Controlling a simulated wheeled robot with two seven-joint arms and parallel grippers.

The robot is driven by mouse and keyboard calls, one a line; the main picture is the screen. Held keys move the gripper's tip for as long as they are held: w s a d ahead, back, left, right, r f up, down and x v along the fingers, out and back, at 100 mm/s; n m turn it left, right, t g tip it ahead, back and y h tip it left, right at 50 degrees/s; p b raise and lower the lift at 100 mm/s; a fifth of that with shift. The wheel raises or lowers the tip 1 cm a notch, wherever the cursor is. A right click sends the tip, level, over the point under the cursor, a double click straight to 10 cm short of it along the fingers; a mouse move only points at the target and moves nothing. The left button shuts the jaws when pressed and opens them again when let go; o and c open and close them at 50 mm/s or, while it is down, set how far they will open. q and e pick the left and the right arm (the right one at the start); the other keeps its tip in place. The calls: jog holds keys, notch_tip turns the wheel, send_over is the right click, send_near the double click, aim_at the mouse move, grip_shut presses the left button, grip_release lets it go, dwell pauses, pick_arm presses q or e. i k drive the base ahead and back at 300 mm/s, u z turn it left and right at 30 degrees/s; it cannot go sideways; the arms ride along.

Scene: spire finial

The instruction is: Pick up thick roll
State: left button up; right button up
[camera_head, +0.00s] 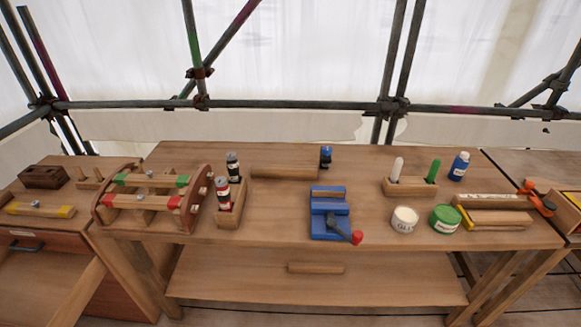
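No thing stands out for certain as the thick roll. A round-looking wooden piece (316,268) lies flat on the lower shelf (220,277), below the blue vise. A long pale-topped wooden piece (493,202) lies at the right of the bench top, and I cannot tell whether it is round. Neither of my grippers shows in the head view.
The bench top (290,222) holds a blue vise (330,213) with a red knob, a wooden rack with red and green clamps (152,197), dark bottles (222,194), a white jar (404,219) and a green tin (445,218). Scaffold poles (290,104) stand behind.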

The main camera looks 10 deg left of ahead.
aim_at(260, 172)
jog(key=z, duration=0.1)
jog(key=k, duration=0.5)
jog(key=u, duration=1.05)
jog(key=i, duration=1.55)
jog(key=z, duration=1)
jog(key=i, duration=0.5)
jog(key=z, duration=0.65)
